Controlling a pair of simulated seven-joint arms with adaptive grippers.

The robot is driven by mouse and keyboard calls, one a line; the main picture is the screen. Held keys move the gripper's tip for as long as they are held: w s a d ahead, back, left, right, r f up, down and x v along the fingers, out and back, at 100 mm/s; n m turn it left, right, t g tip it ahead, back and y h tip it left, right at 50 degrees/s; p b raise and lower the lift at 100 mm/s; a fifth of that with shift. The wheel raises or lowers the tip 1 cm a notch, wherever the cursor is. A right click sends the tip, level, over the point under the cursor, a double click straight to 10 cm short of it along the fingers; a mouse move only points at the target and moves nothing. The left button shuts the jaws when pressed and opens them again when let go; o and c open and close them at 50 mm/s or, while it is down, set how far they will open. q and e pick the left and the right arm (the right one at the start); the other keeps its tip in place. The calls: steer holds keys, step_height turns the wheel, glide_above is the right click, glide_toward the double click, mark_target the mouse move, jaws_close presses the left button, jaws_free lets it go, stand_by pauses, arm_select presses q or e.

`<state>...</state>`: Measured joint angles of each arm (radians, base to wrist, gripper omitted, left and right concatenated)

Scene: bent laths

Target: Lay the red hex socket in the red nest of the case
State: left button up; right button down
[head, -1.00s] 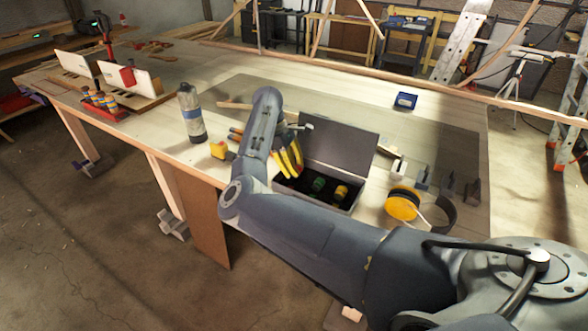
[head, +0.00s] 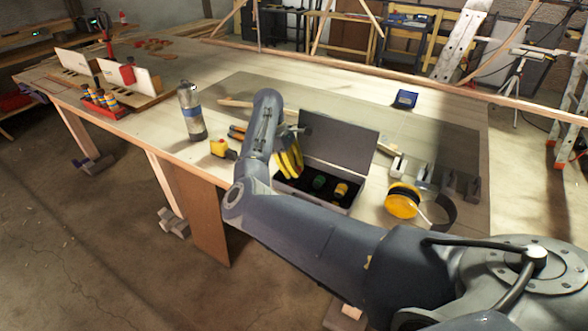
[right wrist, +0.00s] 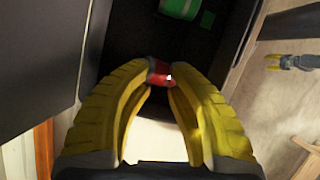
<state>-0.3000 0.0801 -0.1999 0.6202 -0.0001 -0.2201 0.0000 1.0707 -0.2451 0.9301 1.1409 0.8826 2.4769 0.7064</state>
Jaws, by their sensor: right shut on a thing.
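The open case (head: 315,205) stands on the bench with its grey lid raised at the back. In its dark inside lie a green socket (head: 319,182) and a yellow socket (head: 341,190). My right gripper (head: 291,174) has yellow fingers at the left end of the case. In the right wrist view the right gripper (right wrist: 161,78) is shut on the red hex socket (right wrist: 158,72), held at the fingertips. The green socket (right wrist: 180,8) lies beyond it in the dark case. The red socket is hidden in the head view. I cannot make out the red nest.
A yellow tape measure (head: 218,148) and a bottle (head: 191,112) stand left of my right arm. A yellow-faced round thing (head: 403,200) and grey blocks (head: 447,180) stand right of the case. A blue box (head: 405,99) lies farther back.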

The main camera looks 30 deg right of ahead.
stand_by(0.4)
steer(key=c, duration=1.2)
jaws_free()
steer(key=shift+r, duration=3.5)
